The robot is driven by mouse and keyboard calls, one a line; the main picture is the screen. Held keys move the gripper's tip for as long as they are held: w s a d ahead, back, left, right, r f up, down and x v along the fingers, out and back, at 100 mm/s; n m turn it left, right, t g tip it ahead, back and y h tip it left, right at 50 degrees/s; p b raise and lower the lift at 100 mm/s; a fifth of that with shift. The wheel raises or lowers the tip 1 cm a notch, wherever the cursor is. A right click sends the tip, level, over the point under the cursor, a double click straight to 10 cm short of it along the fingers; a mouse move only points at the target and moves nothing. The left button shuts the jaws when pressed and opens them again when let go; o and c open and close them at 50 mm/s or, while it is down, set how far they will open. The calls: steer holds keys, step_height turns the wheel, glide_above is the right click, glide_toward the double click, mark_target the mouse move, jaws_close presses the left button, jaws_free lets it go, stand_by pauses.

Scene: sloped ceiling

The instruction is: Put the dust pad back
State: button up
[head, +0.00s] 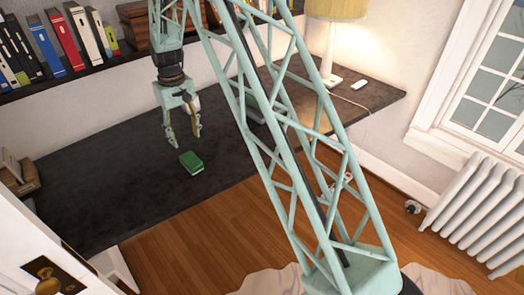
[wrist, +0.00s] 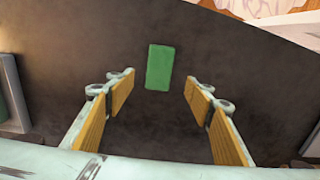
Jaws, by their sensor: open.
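A small green block (head: 192,162), which looks like the dust pad, lies on the dark desk top (head: 110,190) near its front edge. In the wrist view the green pad (wrist: 159,67) lies flat, between and beyond the fingertips. My gripper (head: 183,134) is open and empty, pointing down above the desk, a little behind and to the left of the pad in the head view. In the wrist view my gripper (wrist: 159,82) shows its two tan-lined fingers spread wider than the pad. No contact with the pad shows.
A shelf with several books (head: 65,40) runs along the back wall. A lamp (head: 330,50) and a small white item (head: 332,81) stand at the desk's right. A wooden object (head: 18,172) sits at the desk's left end. Much of the desk is clear.

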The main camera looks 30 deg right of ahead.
steer(key=s+r+t, duration=0.2)
steer(key=s+r, duration=2.4)
steer(key=r, duration=0.5)
steer(key=s+r+m+t, duration=0.1)
steer(key=s+r, duration=0.2)
steer(key=s, duration=2.8)
steer(key=shift+m+t, duration=0.3)
steer(key=shift+a, duration=0.1)
steer(key=shift+w, duration=0.1)
steer(key=shift+f+b, duration=1)
steer(key=shift+b, duration=0.2)
